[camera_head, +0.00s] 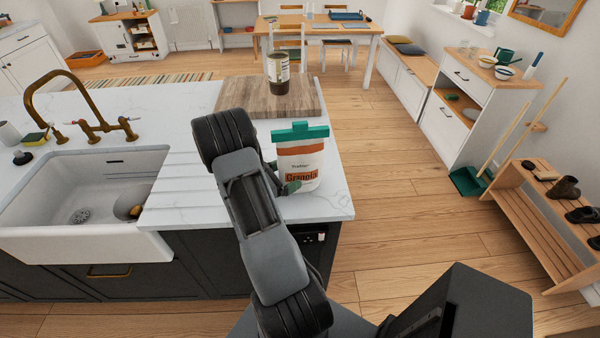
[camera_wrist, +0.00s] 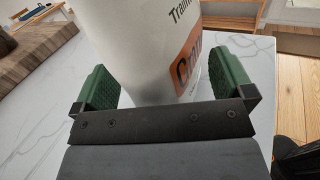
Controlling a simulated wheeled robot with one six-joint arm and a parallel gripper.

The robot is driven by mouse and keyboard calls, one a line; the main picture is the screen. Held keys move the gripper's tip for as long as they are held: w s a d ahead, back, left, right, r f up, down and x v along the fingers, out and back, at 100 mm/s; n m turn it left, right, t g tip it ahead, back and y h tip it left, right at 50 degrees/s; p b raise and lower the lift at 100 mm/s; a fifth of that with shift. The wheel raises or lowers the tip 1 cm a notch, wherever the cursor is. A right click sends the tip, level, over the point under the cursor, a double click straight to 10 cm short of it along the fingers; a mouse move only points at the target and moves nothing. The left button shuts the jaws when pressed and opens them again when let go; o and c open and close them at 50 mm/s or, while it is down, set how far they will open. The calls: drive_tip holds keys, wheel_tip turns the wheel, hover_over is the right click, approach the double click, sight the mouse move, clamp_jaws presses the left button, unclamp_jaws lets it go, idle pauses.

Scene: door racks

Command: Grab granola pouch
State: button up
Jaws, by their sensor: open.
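The granola pouch (camera_head: 301,165) stands upright on the white marble counter near its right end. It is white with an orange label band and a teal clip across its top. In the head view my gripper (camera_head: 283,187) is at the pouch's lower front, mostly hidden by my arm.
A wooden board (camera_head: 235,97) with a jar (camera_head: 278,74) on it lies behind the pouch. A white sink (camera_head: 85,192) with a brass tap (camera_head: 95,130) is at the left. The counter's right edge is close to the pouch, with open floor beyond.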

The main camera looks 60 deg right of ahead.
drive_tip(key=shift+c, duration=0.4)
drive_tip(key=c, duration=1.2)
